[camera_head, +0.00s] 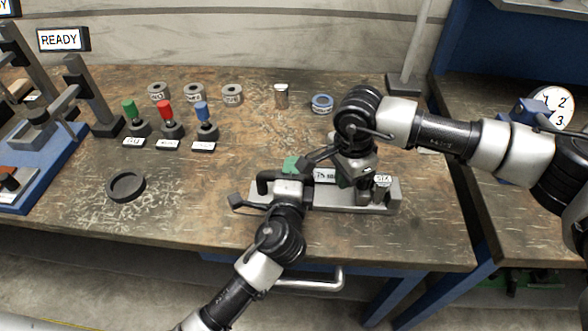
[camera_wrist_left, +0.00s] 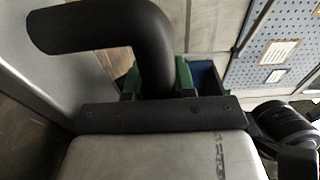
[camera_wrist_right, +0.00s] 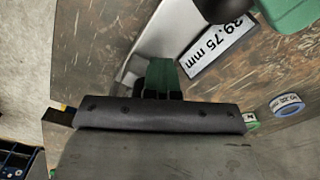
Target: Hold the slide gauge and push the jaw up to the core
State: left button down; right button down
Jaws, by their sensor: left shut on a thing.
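The slide gauge is a grey metal bar (camera_head: 335,203) lying on the bench, with a black bent handle at its left end. My left gripper (camera_head: 272,184) is shut on this handle (camera_wrist_left: 150,40), which passes between its green fingers in the left wrist view. A display (camera_head: 326,175) on the gauge reads 39.75 mm in the right wrist view (camera_wrist_right: 215,45). The labelled core (camera_head: 382,183) stands near the right end. My right gripper (camera_wrist_right: 160,78) is shut, its green fingers together, low over the bar between display and core. Contact with the jaw is hidden.
Several grey rings (camera_head: 194,92), a metal cylinder (camera_head: 281,96) and a blue ring (camera_head: 322,103) stand along the back. Green, red and blue-topped pieces (camera_head: 166,118) stand at left. A black round dish (camera_head: 126,187) lies at front left. The bench's front right is clear.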

pick_arm(q)
jog(key=shift+r, duration=0.25)
pick_arm(e)
jog(key=shift+a, duration=0.9)
notch_tip(320, 180, up, 7)
pick_arm(q)
jog(key=c, duration=0.9)
grip_release()
jog(key=shift+o, duration=0.3)
jog(key=shift+s+f, duration=0.1)
pick_arm(e)
jog(key=shift+s, duration=0.15)
pick_arm(q)
jog(key=shift+s+f, duration=0.1)
jog(key=shift+s, duration=0.35)
jog(key=s, duration=1.1)
jog(key=shift+a, duration=0.2)
